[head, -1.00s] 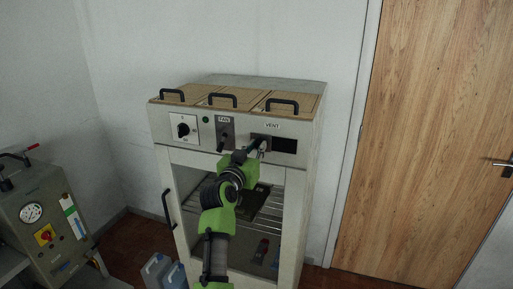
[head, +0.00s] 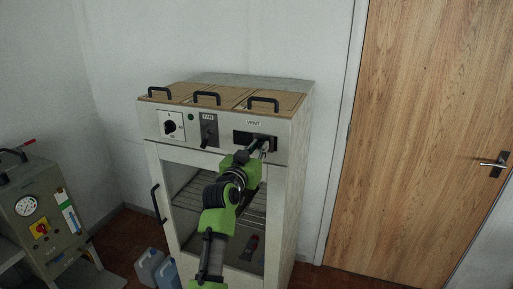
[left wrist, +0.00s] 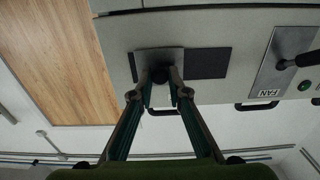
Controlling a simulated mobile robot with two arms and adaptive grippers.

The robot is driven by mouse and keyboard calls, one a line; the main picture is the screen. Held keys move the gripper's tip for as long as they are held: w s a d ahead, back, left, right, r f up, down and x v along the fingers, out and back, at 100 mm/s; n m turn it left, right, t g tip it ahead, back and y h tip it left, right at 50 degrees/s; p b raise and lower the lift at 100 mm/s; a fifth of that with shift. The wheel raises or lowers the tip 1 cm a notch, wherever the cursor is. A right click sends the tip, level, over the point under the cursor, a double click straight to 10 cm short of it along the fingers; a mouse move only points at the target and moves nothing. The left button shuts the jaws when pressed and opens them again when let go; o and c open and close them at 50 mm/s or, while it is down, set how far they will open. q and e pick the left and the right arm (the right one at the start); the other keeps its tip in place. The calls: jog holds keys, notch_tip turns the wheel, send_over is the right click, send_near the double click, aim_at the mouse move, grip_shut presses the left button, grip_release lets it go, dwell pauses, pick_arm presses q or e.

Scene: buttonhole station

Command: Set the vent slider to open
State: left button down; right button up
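The vent slider is a grey plate with a black knob in a dark slot under the VENT label (head: 253,123), at the upper right of the cabinet front. In the left wrist view, upside down, the plate (left wrist: 143,62) is near the slot end away from the FAN panel, with bare dark slot (left wrist: 208,63) on the other side. My left gripper (head: 264,148) is at the slider in the head view. In the left wrist view its fingers (left wrist: 161,84) close in on both sides of the knob (left wrist: 162,74). My right gripper is not in view.
The cabinet (head: 298,165) also bears a FAN lever (head: 207,133), a rotary knob (head: 170,126) and several black lid handles on top. A glass door with a handle (head: 158,203) is below. A gauge machine (head: 30,215) stands left, blue-grey jugs (head: 150,265) on the floor.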

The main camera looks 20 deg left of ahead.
pick_arm(q)
jog(key=c, duration=2)
grip_release()
jog(key=shift+d+f, duration=0.1)
jog(key=shift+d, duration=0.25)
jog(key=shift+o, duration=0.2)
jog(key=shift+w+d, duration=0.15)
jog(key=s, duration=1.2)
jog(key=shift+a, duration=0.25)
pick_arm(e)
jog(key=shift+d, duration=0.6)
